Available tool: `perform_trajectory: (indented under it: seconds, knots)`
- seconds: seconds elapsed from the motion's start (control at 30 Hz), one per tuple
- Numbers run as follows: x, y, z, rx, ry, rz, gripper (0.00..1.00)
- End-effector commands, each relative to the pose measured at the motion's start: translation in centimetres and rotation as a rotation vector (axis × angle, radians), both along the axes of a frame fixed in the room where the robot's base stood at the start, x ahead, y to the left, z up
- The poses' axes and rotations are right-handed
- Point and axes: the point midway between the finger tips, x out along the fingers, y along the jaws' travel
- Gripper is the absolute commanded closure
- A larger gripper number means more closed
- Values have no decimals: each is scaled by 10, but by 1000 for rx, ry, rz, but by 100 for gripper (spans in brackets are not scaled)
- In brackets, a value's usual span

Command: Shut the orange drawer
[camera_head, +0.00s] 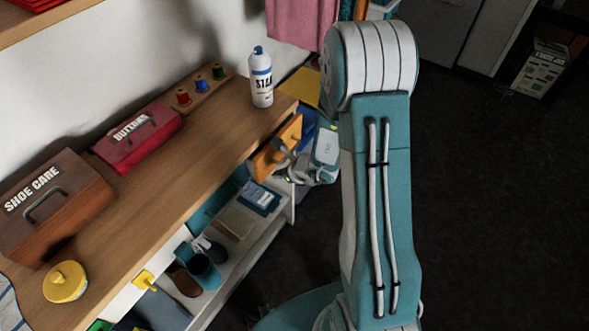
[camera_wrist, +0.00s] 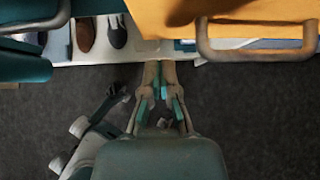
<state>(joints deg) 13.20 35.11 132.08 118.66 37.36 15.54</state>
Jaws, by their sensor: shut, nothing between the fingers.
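The orange drawer (camera_head: 264,163) stands out from the front of the wooden counter at its far end, so it is at least partly open. Its grey handle (camera_head: 281,148) faces the open floor. In the wrist view the drawer's orange face (camera_wrist: 165,17) fills the upper right, with the bar handle (camera_wrist: 255,54) at the right. My gripper (camera_wrist: 158,68) is shut and empty, with its tips below and left of that handle, apart from it. In the head view my gripper (camera_head: 290,177) is beside the drawer front, partly hidden; whether it touches there is unclear.
A teal drawer (camera_wrist: 20,68) shows at upper left in the wrist view. A low shelf (camera_head: 232,250) with shoes lies under the counter.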

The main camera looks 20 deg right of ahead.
Motion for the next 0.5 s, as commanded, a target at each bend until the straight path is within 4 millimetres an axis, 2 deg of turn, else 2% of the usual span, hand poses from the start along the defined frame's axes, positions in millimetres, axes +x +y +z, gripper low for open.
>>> perform_trajectory:
  seconds: [0.03,0.2,0.5]
  knots:
    - [5,0,-8,5,3,-1,100]
    - [26,5,-6,15,-3,-4,100]
    - [38,18,-5,5,-2,-11,100]
